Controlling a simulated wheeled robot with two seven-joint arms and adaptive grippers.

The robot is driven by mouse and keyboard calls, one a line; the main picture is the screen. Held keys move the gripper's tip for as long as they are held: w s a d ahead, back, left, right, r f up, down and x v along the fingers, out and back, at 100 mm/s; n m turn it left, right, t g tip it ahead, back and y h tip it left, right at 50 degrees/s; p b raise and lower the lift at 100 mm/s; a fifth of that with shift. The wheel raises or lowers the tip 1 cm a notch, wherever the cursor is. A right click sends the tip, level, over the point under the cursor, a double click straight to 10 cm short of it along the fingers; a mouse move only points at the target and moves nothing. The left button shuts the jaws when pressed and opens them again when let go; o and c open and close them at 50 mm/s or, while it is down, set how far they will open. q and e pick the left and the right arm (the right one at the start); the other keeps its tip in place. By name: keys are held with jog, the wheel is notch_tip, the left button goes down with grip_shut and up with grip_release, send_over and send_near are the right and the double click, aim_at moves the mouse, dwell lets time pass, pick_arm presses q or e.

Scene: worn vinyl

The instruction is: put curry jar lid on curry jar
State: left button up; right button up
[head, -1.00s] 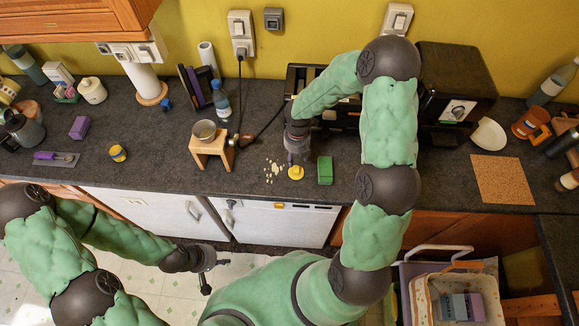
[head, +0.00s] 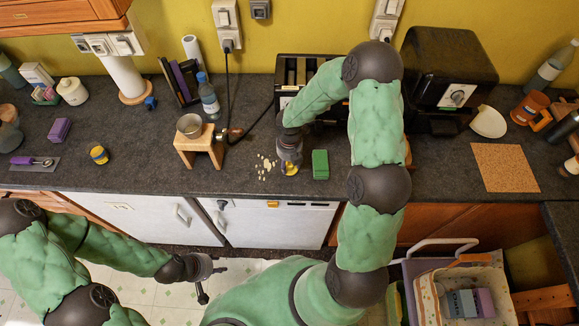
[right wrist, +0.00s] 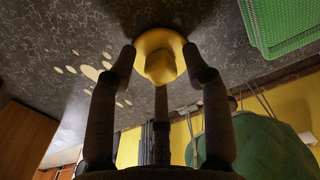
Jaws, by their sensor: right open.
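The curry jar lid is yellow and round with a raised knob, and lies on the dark counter; in the right wrist view the lid (right wrist: 158,58) is between my fingertips. In the head view the lid (head: 290,170) is partly hidden by my right gripper (head: 289,160), which points down over it. My right gripper (right wrist: 159,52) is open, its fingers either side of the knob; I cannot tell whether they touch it. The likely curry jar (head: 99,155), small with yellow and blue, stands on the counter at the left. My left gripper (head: 210,282) is open and empty, over the floor.
A green block (head: 320,164) lies just right of the lid, and pale crumbs (head: 265,166) lie left of it. A wooden stand (head: 199,147) with a metal bowl (head: 189,125) stands between lid and jar. A purple-handled tool (head: 32,162) lies left of the jar.

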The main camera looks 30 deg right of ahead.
jog(key=shift+p, duration=0.45)
dwell(1.0)
grip_shut()
jog(key=shift+o, duration=0.7)
grip_release()
notch_tip(320, 180, up, 12)
jog(key=shift+s+f, duration=0.1)
